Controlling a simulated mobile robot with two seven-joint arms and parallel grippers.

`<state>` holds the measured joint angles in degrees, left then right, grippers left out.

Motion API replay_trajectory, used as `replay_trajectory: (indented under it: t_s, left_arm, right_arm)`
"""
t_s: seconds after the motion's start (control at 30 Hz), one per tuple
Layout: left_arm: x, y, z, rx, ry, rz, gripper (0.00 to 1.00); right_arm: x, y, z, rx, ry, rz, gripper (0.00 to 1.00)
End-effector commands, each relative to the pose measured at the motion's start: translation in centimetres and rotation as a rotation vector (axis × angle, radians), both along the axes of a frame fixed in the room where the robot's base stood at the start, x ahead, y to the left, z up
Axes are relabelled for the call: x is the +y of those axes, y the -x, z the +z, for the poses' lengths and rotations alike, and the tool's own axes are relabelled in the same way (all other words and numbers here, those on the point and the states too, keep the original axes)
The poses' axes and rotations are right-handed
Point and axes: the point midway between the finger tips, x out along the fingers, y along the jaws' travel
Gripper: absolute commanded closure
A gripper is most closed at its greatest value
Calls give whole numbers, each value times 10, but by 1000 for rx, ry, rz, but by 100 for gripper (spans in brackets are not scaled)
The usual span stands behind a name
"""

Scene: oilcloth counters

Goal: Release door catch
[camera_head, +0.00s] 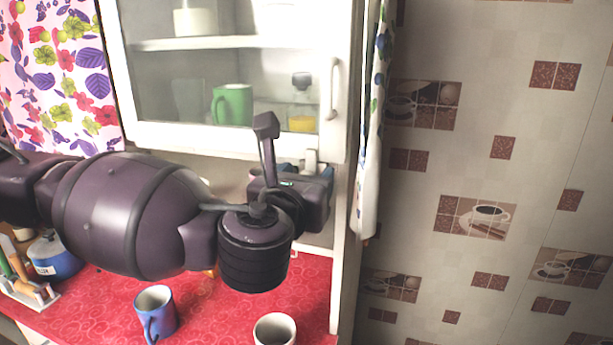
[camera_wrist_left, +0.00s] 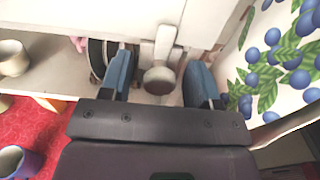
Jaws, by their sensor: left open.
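The white cabinet door (camera_head: 336,140) with a glass pane and an upright handle (camera_head: 334,88) looks shut in the head view. A catch with a grey round knob (camera_wrist_left: 160,80) sits at its lower edge, on a pale bar. In the head view the catch (camera_head: 311,160) is small and partly hidden by my gripper. My left gripper (camera_head: 290,160) is open just below the door's lower right corner. In the wrist view its blue-grey fingers stand on either side of the knob, with visible gaps on both sides. My right gripper is in neither view.
A green mug (camera_head: 233,104) stands behind the glass. The red counter below holds a blue mug (camera_head: 156,312), a pale cup (camera_head: 274,330) and a blue kettle (camera_head: 52,256). A berry-print cloth (camera_wrist_left: 283,60) hangs close to the right finger.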

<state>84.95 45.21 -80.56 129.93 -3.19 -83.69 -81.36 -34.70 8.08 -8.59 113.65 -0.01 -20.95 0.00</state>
Motion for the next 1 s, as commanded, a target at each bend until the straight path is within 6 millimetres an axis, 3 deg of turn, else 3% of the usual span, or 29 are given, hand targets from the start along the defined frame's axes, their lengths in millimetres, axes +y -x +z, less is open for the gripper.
replay_trajectory:
  t_s: [0.07,0.4,0.77,1.0]
  left_arm:
    - [0,0,0,0,0,0,44]
    - [0,0,0,0,0,0,92]
    - [0,0,-1,23,66,0,92]
    - [1,0,-2,76,227,1,92]
  right_arm:
    - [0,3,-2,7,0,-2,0]
    - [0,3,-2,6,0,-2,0]
    - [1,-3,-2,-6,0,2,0]
    - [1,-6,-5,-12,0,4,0]
